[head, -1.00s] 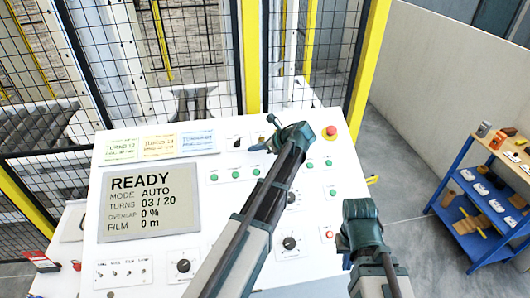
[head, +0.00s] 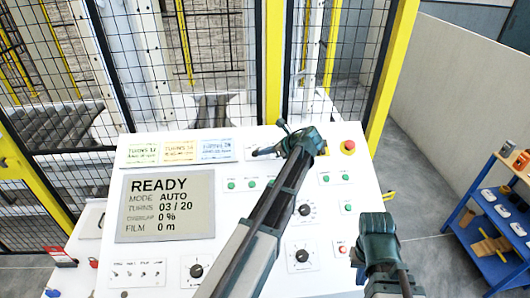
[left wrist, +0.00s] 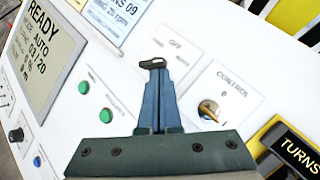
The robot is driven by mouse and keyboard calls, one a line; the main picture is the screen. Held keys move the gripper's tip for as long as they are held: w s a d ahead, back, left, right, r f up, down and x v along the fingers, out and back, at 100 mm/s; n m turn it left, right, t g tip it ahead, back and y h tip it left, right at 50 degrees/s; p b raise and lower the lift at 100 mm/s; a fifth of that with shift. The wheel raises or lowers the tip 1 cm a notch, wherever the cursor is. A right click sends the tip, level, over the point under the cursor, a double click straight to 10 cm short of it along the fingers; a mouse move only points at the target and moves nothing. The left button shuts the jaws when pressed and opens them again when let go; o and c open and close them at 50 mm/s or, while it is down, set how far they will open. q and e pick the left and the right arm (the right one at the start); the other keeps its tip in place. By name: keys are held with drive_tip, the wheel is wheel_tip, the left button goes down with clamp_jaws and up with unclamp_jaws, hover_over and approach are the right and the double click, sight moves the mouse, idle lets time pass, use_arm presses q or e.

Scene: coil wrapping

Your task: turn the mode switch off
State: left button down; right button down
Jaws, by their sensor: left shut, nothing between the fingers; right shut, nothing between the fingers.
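The mode switch is a small black knob (left wrist: 153,63) on the white control panel (left wrist: 60,115), with an OFF label beside it in the left wrist view. In the head view my left gripper covers the knob. My left gripper (head: 263,152) is shut and empty, its blue-grey fingertips right at the knob in the left wrist view (left wrist: 156,82); I cannot tell whether they touch it. The screen (head: 168,207) reads READY, MODE AUTO. My right gripper (head: 375,224) is shut and empty, over the panel's right side; its fingertips are hard to make out.
A CONTROL key switch (left wrist: 208,110) sits right of the mode switch. Green buttons (left wrist: 112,88) lie below it. A red emergency button (head: 348,147) is at the panel's upper right. A mesh fence (head: 225,60) stands behind; a blue shelf (head: 490,225) stands far right.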

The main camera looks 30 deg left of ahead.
use_arm(q)
drive_tip(key=shift+w+a+r+n+g+p, duration=0.25)
drive_tip(key=shift+w+a+n+g+p, duration=0.2)
drive_tip(key=shift+n, duration=0.25)
drive_tip(key=shift+a+r, duration=0.1)
drive_tip(key=shift+r, duration=0.05)
drive_tip(key=shift+w+a+r+p, duration=0.1)
drive_tip(key=shift+w+a+p, duration=0.2)
drive_tip(key=shift+a, duration=0.05)
drive_tip(key=shift+a, duration=0.15)
idle(0.3)
idle(0.6)
